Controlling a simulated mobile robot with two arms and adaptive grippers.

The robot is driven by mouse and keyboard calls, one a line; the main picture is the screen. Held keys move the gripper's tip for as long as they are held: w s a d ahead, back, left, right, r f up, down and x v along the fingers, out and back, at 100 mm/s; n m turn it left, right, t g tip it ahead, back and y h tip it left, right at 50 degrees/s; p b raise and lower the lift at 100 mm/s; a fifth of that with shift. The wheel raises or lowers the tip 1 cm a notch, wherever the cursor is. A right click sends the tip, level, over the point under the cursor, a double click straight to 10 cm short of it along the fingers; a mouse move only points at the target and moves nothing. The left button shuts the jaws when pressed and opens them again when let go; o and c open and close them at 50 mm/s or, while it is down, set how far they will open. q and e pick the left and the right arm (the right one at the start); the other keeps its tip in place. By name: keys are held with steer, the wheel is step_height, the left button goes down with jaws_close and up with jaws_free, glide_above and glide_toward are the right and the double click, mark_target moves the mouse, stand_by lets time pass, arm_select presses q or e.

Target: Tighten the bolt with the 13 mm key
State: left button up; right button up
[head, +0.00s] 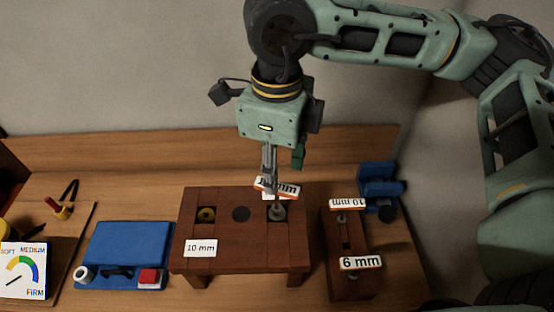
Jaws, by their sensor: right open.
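My right gripper (270,160) points down over the right part of a dark wooden stand (215,265); its jaws are open around or beside a metal shaft. A key's white label (277,186), partly hidden and ending in "mm", sits just under the gripper; its number is unclear. Below it is a round grey metal piece (278,212) at the stand's right hole; I cannot tell whether the key is seated on it. The stand's front label (201,248) reads 10 mm. My left gripper is not in view.
Right of the stand, a wooden rack (345,285) holds keys labelled 10 mm (347,204) and 6 mm (360,262). A blue device (380,185) stands behind it. At left are a blue panel (130,245) and a SOFT–MEDIUM–FIRM gauge (23,270).

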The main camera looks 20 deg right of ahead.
step_height(320, 180, down, 6)
steer(key=b, duration=0.5)
steer(key=shift+f, duration=0.25)
jaws_close()
stand_by(0.3)
